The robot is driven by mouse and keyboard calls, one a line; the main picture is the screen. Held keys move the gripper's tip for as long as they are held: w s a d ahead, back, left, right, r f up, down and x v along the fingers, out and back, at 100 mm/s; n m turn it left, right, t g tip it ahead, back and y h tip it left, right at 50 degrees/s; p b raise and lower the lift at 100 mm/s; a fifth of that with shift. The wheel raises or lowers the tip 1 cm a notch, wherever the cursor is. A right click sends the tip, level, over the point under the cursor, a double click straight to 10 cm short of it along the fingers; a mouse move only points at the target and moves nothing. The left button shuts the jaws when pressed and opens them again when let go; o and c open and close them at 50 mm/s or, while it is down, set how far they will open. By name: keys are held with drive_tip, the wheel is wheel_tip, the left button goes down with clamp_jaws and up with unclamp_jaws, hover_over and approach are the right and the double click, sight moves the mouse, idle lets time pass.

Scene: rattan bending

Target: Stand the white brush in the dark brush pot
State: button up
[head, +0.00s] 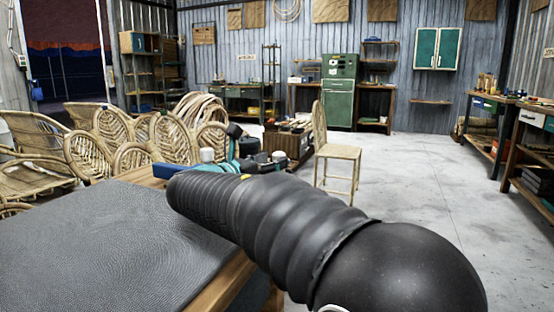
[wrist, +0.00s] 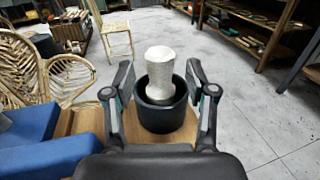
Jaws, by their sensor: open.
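In the wrist view, the white brush (wrist: 160,70) stands roughly upright in the dark brush pot (wrist: 161,119). Its upper part rises above the rim, and its lower end is hidden inside. The pot is round and nearly black, and sits on a wooden surface. My gripper (wrist: 159,76) is open, with one finger on each side of the brush and pot. I see gaps between the fingers and the brush, so it appears to hold nothing. In the head view my arm covers much of the table, and I cannot make out the brush or pot for sure.
A blue block (wrist: 45,158) lies left of the pot. The table (head: 100,240) has a dark textured top with bare space at left. Rattan chairs (head: 85,155) stand behind it. A light chair (head: 338,152) stands on open grey floor.

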drive_tip(key=v, duration=0.8)
drive_tip(key=shift+s, duration=0.2)
drive_tip(key=s+d+f+m+g+y, duration=0.1)
drive_tip(key=s+d+f+m+g, duration=0.25)
drive_tip(key=d, duration=0.35)
drive_tip(key=s+d+f+m+g+y, duration=0.1)
drive_tip(key=s+d+f+m+g, duration=0.2)
drive_tip(key=d, duration=0.4)
drive_tip(key=s+d+f+m+g, duration=0.1)
drive_tip(key=s+d+f+m, duration=0.2)
drive_tip(key=d, duration=0.5)
drive_tip(key=s+d+f+m+g+y, duration=0.1)
drive_tip(key=s+f+m+y, duration=0.3)
drive_tip(key=s+m, duration=0.5)
drive_tip(key=s+d+f+m+y, duration=0.3)
drive_tip(key=s+f+m+y, duration=0.1)
drive_tip(key=s+f+m, duration=0.4)
drive_tip(key=s+m, duration=0.1)
drive_tip(key=m, duration=0.1)
drive_tip(key=shift+f+m+g, duration=0.2)
drive_tip(key=shift+m+g, duration=0.15)
drive_tip(key=shift+s+r+p, duration=0.1)
drive_tip(key=shift+s+p, duration=0.05)
drive_tip(key=shift+p, duration=0.2)
wheel_tip(320, 180, up, 6)
drive_tip(key=p, duration=0.6)
